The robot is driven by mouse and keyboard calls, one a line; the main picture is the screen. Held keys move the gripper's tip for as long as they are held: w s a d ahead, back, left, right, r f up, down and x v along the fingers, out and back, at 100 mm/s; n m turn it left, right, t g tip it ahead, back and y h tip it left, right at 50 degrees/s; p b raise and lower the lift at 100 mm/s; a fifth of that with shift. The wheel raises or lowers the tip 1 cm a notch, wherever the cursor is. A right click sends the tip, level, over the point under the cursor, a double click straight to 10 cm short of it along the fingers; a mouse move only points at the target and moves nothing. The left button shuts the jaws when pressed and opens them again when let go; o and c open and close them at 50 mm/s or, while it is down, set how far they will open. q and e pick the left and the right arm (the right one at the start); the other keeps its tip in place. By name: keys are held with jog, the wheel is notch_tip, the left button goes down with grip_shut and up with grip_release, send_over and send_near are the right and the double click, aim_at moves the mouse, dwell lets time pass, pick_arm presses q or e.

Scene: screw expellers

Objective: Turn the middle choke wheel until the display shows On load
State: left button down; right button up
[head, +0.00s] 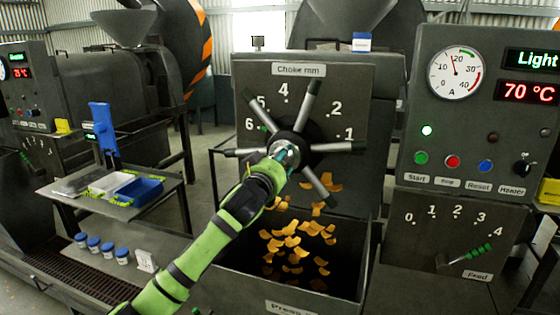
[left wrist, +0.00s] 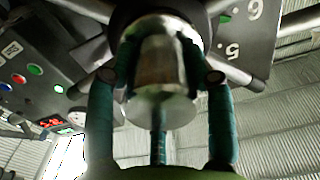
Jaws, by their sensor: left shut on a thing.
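The choke wheel (head: 314,103) is a dark hub with several metal spokes, mounted on a grey panel labelled "Choke mm" with numbers around it. My left gripper (head: 284,155) reaches its hub from the front. In the left wrist view, the fingers of my left gripper (left wrist: 160,85) are closed around the round metal hub knob (left wrist: 165,105), with spokes behind it. The display (head: 532,58) at the upper right reads "Light", its right part cut off by the picture edge. The lower display (head: 528,91) reads 70 °C. My right gripper is not in view.
Below the wheel, orange flakes (head: 290,240) fall into an open dark bin (head: 361,262). The right panel holds a dial gauge (head: 455,69), buttons and a feed lever (head: 466,254). A small table (head: 130,210) with trays stands left, blue-lidded jars (head: 107,248) below it.

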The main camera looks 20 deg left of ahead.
pick_arm(q)
jog(key=shift+r+m+p, duration=0.3)
jog(key=shift+m+p, duration=0.25)
jog(key=shift+m, duration=0.7)
jog(key=shift+r+m+p, duration=0.25)
jog(key=shift+m+p, duration=0.25)
jog(key=shift+m, duration=0.75)
jog(key=shift+c, duration=2.2)
grip_release()
jog(key=shift+w+f, duration=0.1)
jog(key=shift+f, duration=0.1)
jog(key=shift+f, duration=0.1)
jog(key=shift+s+f, duration=0.1)
jog(key=shift+s, duration=0.4)
jog(key=s, duration=1.1)
jog(key=shift+a, duration=0.15)
